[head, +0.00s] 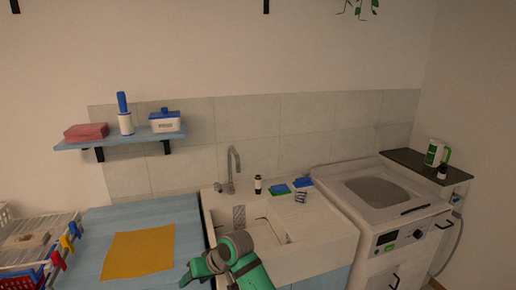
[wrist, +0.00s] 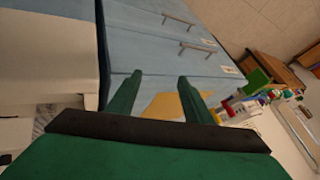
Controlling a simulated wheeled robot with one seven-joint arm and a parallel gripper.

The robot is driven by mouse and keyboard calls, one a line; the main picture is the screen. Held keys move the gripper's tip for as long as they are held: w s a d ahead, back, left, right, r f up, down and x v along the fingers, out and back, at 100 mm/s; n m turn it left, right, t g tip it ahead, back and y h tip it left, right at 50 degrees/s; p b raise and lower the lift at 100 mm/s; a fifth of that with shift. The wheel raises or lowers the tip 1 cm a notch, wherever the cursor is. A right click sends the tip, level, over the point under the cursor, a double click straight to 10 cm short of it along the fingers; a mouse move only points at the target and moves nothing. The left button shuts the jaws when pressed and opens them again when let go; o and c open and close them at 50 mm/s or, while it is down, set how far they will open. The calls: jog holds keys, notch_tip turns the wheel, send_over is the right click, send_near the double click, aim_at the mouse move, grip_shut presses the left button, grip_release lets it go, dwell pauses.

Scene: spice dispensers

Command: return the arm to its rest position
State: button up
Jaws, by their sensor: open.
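My arm (head: 246,266), green with grey joints, shows at the bottom middle of the head view, in front of the sink. In the wrist view my gripper (wrist: 158,92) has its two green fingers apart, with nothing between them. Beyond the fingers are blue cabinet fronts (wrist: 150,45) with metal handles and part of a yellow cloth (wrist: 170,105). I cannot make out the fingertips in the head view.
The sink (head: 315,230) has a tap, a small bottle and sponges at its rim. Left is a blue counter (head: 190,215) with the yellow cloth, and a dish rack (head: 40,228). A wall shelf (head: 110,141) holds containers. A washing machine (head: 385,215) stands right.

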jog(key=s+a+f+m+t+y, duration=0.35)
jog(key=s+a+f+t, duration=0.2)
jog(key=a, duration=0.25)
jog(key=s+d+f+m+t+h, duration=0.25)
jog(key=s+d+f, duration=0.2)
jog(key=s, duration=0.25)
jog(key=s+d+f+m+t+h, duration=0.25)
jog(key=s+d+f, duration=0.2)
jog(key=s, duration=0.25)
jog(key=s+d+f+m+t+h, duration=0.1)
jog(key=s+d+h, duration=0.1)
jog(key=s+d, duration=0.45)
jog(key=s+d+h, duration=0.2)
jog(key=s+d, duration=0.2)
jog(key=s, duration=0.5)
jog(key=s+d+r+n, duration=0.1)
jog(key=s+d+r, duration=0.3)
jog(key=s, duration=0.2)
jog(key=s+d+r+n+t+h, duration=0.1)
jog(key=s+d+r+n, duration=0.1)
jog(key=s, duration=0.5)
jog(key=shift+d+r, duration=0.85)
jog(key=shift+d, duration=0.25)
jog(key=shift+n, duration=0.25)
